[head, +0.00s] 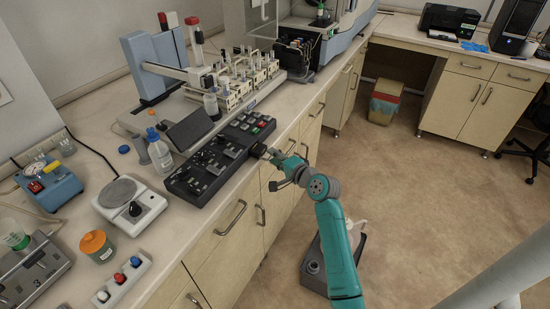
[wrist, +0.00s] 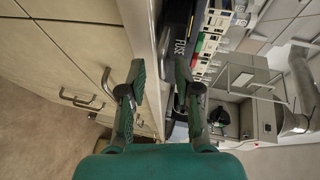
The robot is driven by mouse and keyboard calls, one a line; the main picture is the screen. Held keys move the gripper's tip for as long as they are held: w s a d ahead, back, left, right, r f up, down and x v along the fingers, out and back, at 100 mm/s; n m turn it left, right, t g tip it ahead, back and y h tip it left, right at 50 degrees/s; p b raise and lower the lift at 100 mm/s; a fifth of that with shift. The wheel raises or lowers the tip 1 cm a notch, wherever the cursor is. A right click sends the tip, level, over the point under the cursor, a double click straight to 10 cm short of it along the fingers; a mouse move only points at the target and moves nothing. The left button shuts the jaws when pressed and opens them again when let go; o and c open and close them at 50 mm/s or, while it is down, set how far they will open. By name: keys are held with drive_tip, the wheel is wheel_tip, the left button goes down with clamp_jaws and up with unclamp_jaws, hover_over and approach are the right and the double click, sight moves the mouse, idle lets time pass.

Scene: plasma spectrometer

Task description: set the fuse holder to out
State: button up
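The black control panel (head: 236,138) lies along the front of the counter in the head view, with several buttons and switches on top. In the wrist view its dark front face (wrist: 180,25) bears a white "FUSE" label (wrist: 180,48). My gripper (head: 258,150) is at the panel's front edge, near its right part. In the wrist view my gripper (wrist: 159,75) has its two fingers well apart, with the counter edge showing between them. The right finger lies in front of the panel just below the label. I cannot make out the fuse holder; the finger may hide it.
The counter edge (wrist: 147,45) runs close beside my fingers. Cabinet handles (wrist: 108,85) stick out below it. A balance (head: 129,203), a white bottle (head: 159,150) and the sampler racks (head: 245,75) stand around the panel. The floor in front is mostly clear.

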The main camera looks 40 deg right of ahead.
drive_tip(key=shift+s, duration=0.1)
drive_tip(key=v, duration=1.1)
drive_tip(key=shift+s, duration=0.4)
drive_tip(key=shift+a, duration=0.1)
drive_tip(key=s+a+f+n+g+h, duration=0.1)
drive_tip(key=s+a+f+n, duration=0.2)
drive_tip(key=s+a+f, duration=0.4)
drive_tip(key=s+a+f+n+g+h, duration=0.15)
drive_tip(key=s+a+f, duration=0.25)
drive_tip(key=s+a, duration=0.45)
drive_tip(key=s+a+r+n+y, duration=0.1)
drive_tip(key=s+a+r+n, duration=0.1)
drive_tip(key=s, duration=0.5)
drive_tip(key=s+a+r+n+t+y, duration=0.1)
drive_tip(key=s+a+r+n, duration=0.2)
drive_tip(key=s+a+n, duration=0.2)
drive_tip(key=s+a+r+n+y, duration=0.1)
drive_tip(key=s+a+r+n, duration=0.2)
drive_tip(key=s+n, duration=0.3)
drive_tip(key=s, duration=0.3)
drive_tip(key=shift+s+a+t, duration=0.3)
drive_tip(key=shift+a+t, duration=0.05)
